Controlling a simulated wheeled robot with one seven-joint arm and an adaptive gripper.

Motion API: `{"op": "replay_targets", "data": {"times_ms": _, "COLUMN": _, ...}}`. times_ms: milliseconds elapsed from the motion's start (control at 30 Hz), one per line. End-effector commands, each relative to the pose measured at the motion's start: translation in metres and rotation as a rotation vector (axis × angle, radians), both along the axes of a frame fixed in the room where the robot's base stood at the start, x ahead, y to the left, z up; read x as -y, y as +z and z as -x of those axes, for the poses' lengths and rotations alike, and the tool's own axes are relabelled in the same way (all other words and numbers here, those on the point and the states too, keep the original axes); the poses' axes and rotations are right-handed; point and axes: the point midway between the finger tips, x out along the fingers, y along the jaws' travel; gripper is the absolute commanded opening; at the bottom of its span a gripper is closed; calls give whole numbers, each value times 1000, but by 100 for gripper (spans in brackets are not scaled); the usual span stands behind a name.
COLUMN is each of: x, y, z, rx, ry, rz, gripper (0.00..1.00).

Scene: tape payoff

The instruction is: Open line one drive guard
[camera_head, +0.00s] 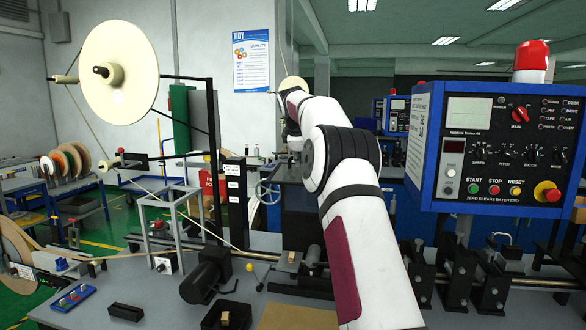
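No drive guard can be made out for certain; part of the machine is hidden behind my arm. The near tape line has a large cream reel (118,72) on a black upright post (213,150), with tape running down to the bench. A black cylindrical motor (207,275) lies on the bench below it. The control panel (495,150) stands at the right with green, red and yellow buttons. My white arm reaches forward from the lower middle. My gripper is not visible, so its state does not show.
The grey bench (130,310) fills the foreground. A rack of discs (66,160) stands at the left. Open floor (120,215) with yellow lines shows behind the bench.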

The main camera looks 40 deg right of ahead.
Motion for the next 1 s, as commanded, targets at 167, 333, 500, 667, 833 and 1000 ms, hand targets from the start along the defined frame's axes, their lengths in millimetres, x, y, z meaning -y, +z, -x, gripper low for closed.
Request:
{"op": "replay_targets", "data": {"times_ms": 167, "x": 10, "y": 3, "z": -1, "rx": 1, "ry": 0, "rz": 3, "gripper": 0}}
{"op": "replay_targets", "data": {"times_ms": 333, "x": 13, "y": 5, "z": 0, "rx": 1, "ry": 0, "rz": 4, "gripper": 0}}
{"op": "replay_targets", "data": {"times_ms": 500, "x": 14, "y": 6, "z": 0, "rx": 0, "ry": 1, "rz": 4, "gripper": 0}}
{"op": "replay_targets", "data": {"times_ms": 667, "x": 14, "y": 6, "z": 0, "rx": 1, "ry": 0, "rz": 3, "gripper": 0}}
{"op": "replay_targets", "data": {"times_ms": 833, "x": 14, "y": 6, "z": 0, "rx": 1, "ry": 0, "rz": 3, "gripper": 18}}
{"op": "replay_targets", "data": {"times_ms": 1000, "x": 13, "y": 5, "z": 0, "rx": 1, "ry": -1, "rz": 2, "gripper": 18}}
